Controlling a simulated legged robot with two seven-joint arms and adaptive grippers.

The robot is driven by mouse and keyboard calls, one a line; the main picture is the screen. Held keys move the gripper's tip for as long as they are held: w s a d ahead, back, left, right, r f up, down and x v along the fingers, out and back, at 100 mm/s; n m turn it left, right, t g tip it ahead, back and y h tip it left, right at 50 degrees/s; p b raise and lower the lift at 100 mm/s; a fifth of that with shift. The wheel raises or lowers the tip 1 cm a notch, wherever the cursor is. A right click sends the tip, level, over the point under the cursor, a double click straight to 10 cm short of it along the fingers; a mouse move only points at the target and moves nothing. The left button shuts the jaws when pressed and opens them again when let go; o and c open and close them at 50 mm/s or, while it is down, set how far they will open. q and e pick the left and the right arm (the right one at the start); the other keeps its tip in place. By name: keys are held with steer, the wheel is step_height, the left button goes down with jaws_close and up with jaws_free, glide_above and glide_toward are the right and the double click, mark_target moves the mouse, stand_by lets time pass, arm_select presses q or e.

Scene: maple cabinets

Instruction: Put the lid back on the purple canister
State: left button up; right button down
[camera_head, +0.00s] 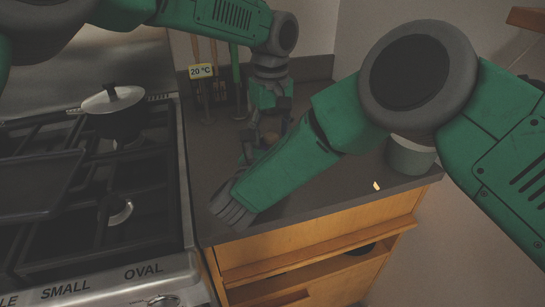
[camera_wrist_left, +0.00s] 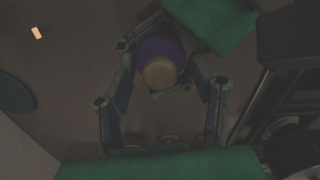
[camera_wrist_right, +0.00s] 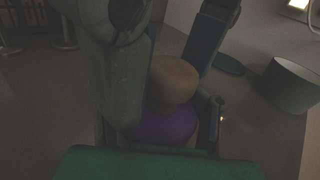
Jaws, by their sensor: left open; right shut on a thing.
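The purple canister (camera_wrist_right: 165,127) stands between my grippers, with the tan lid (camera_wrist_right: 173,80) at its top. I cannot tell whether the lid is fully seated. In the left wrist view, the lid (camera_wrist_left: 160,72) overlaps the purple body (camera_wrist_left: 158,47). My right gripper (camera_wrist_right: 163,120) is shut on the canister from the side; my own forearm mostly hides it in the head view. My left gripper (camera_head: 267,128) comes down from above and is open, with its fingers (camera_wrist_left: 163,80) spread on both sides of the lid. The head view shows only a little of the lid (camera_head: 270,138).
A stove with a lidded pot (camera_head: 113,118) is on the left. A pale pot (camera_head: 410,157) stands at the right, and a small yellow piece (camera_head: 376,185) lies near the front edge.

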arm_select(q)
steer(key=shift+f, duration=0.15)
jaws_close()
steer(key=m, duration=0.4)
steer(key=shift+m, duration=0.3)
steer(key=m, duration=0.8)
steer(key=shift+m, duration=0.4)
steer(key=m, duration=0.6)
jaws_free()
